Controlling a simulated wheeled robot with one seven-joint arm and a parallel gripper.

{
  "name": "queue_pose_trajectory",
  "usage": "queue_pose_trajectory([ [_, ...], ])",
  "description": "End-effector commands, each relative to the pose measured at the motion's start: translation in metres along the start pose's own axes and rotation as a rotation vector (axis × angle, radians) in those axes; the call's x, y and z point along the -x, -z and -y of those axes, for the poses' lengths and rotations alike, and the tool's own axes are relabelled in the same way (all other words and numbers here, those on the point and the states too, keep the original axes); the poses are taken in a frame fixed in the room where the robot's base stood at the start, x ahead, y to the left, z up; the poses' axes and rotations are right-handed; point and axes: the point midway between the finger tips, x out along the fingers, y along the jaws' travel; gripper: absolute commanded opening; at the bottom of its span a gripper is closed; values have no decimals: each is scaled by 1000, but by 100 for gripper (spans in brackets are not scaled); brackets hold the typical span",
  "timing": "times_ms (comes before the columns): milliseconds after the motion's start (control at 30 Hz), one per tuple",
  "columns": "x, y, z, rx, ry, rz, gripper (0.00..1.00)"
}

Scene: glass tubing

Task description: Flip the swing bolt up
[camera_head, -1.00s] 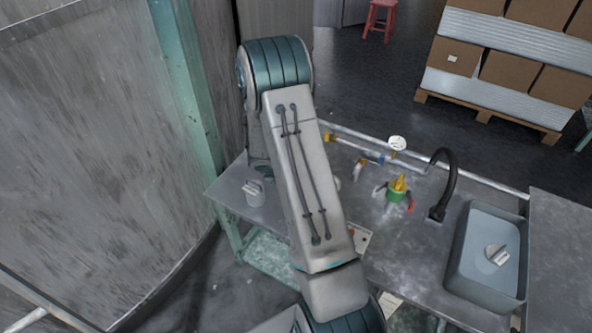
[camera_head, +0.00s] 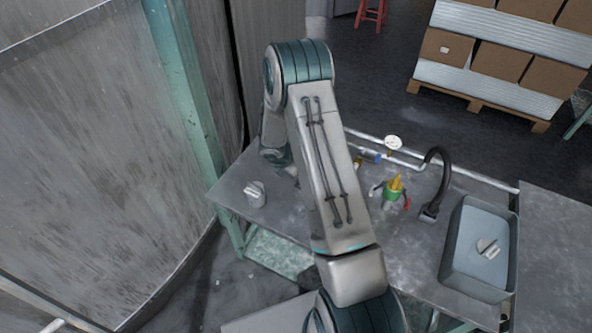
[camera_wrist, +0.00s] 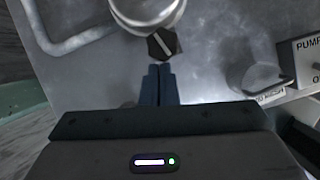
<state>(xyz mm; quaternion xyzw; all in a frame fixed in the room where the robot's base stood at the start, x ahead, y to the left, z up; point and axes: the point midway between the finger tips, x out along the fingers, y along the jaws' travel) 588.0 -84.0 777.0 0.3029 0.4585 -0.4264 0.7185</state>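In the wrist view, my gripper (camera_wrist: 159,70) points at the bench with its two dark fingers together and nothing visible between them. Just beyond the fingertips is a dark angular knob-like piece (camera_wrist: 163,44) with a pale line across it. It sits at the edge of a round metal fitting (camera_wrist: 147,10), cut off by the top of the picture. I cannot tell for sure which part is the swing bolt or whether the fingers touch the dark piece. In the head view, my arm hides my gripper and the bench below it.
A pump box (camera_wrist: 305,62) and a clear rounded part (camera_wrist: 258,82) lie right in the wrist view; a metal pipe (camera_wrist: 75,42) bends at left. In the head view, a green-and-yellow fitting (camera_head: 393,190), gauge (camera_head: 393,142), black faucet (camera_head: 437,180) and sink (camera_head: 480,248) stand right of my arm.

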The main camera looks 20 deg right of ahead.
Motion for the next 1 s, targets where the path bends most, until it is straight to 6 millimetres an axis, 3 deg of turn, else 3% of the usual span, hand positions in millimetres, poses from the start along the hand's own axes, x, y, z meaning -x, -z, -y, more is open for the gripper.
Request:
queue_pose_trajectory([
  [33, 1, -8, 1, -5, 2, 12, 0],
  [433, 1, -11, 2, -12, 4, 18, 0],
  [567, 5, 2, 0, -9, 3, 17, 0],
  [667, 12, 22, -5, -3, 0, 11, 0],
  [733, 22, 32, -8, -1, -3, 9, 0],
  [1000, 80, 17, -9, -8, 0, 6, 0],
])
